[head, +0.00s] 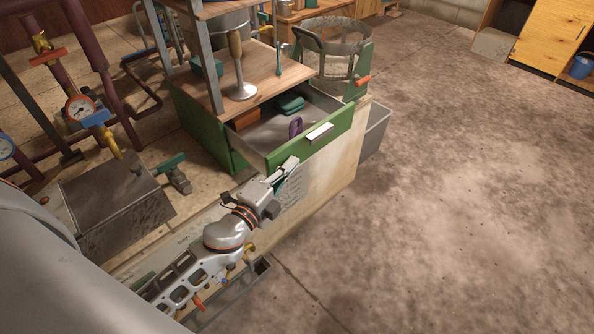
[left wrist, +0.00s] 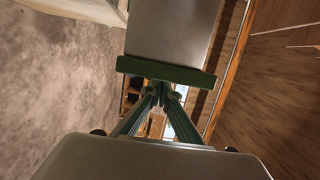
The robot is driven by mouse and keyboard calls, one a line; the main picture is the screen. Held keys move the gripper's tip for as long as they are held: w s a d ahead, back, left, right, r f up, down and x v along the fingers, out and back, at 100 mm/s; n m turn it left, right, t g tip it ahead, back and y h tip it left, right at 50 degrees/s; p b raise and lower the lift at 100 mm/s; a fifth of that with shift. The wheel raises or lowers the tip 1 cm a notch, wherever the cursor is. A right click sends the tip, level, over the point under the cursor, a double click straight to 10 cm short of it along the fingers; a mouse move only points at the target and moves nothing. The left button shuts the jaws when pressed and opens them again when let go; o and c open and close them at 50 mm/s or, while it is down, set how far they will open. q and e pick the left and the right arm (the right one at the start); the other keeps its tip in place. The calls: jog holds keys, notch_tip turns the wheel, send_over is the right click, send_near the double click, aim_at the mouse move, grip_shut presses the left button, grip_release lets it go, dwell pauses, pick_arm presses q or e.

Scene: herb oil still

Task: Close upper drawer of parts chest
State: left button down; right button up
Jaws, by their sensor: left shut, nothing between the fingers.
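The green parts chest (head: 200,125) stands on the tiled ledge, and its upper drawer is pulled out toward the lower right. The drawer has a green front (head: 338,137) with a pale handle (head: 319,133). Inside lie an orange-brown block (head: 246,119), a teal item (head: 290,103) and a purple item (head: 296,126). My left gripper (head: 288,168) is shut and empty, close to the near left end of the drawer front. In the left wrist view its fingertips (left wrist: 160,91) are close to a green bar-like edge (left wrist: 166,72); I cannot tell whether they touch. My right gripper is out of view.
A wooden top (head: 262,80) above the drawer carries a wood-handled stand (head: 238,70). Purple pipes with a gauge (head: 80,108) and a grey box (head: 115,205) are on the left.

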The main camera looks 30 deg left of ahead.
aim_at(247, 141)
pick_arm(q)
jog(key=w+a, duration=0.2)
jog(key=a, duration=0.3)
jog(key=w+a, duration=0.2)
jog(key=a, duration=0.4)
jog(key=w+a, duration=0.2)
jog(key=a, duration=0.4)
jog(key=shift+w+a, duration=0.1)
jog(key=shift+w+a+r, duration=0.1)
jog(key=shift+a, duration=0.2)
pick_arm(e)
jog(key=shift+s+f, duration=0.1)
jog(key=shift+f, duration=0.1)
pick_arm(q)
jog(key=shift+a+r, duration=0.1)
jog(key=shift+a, duration=0.05)
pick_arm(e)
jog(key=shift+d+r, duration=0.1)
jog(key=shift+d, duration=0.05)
